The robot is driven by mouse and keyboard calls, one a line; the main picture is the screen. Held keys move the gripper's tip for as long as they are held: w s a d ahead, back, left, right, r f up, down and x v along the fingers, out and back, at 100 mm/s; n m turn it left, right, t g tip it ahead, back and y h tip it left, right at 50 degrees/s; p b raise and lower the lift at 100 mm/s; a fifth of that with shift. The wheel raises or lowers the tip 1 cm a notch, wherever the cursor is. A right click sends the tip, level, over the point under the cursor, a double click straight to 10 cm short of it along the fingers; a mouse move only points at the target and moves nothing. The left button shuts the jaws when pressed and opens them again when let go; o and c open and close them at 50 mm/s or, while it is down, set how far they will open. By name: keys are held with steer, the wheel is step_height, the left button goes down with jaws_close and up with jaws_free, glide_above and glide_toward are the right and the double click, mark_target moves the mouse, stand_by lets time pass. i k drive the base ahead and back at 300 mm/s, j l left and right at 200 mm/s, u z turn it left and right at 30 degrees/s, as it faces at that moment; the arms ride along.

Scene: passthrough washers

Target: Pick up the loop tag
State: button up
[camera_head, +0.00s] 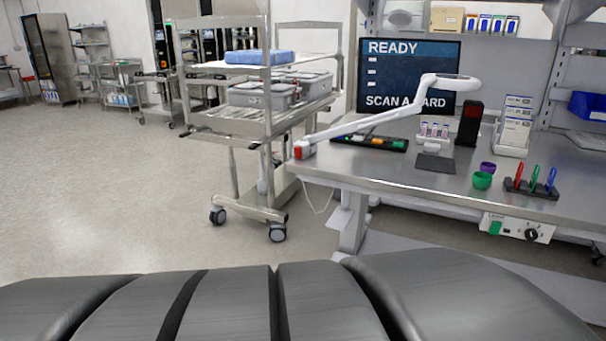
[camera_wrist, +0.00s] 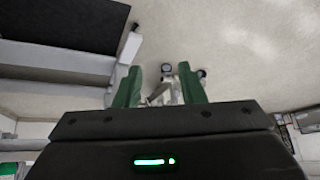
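I cannot make out a loop tag for certain in either view. In the head view a black tray (camera_head: 369,143) with small orange, green and white pieces lies at the left part of the steel bench (camera_head: 420,180). A black stand (camera_head: 531,189) near the bench's front right holds upright red, green and blue pieces; they are too small to tell what they are. In the wrist view my gripper (camera_wrist: 158,68) is open, its two green fingers apart with nothing held between them. The gripper does not show in the head view.
Green (camera_head: 482,180) and purple (camera_head: 487,168) cups, a dark pad (camera_head: 436,164) and a black block (camera_head: 469,123) stand there.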

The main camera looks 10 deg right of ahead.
mark_target(534, 177)
steer(key=z, duration=1.65)
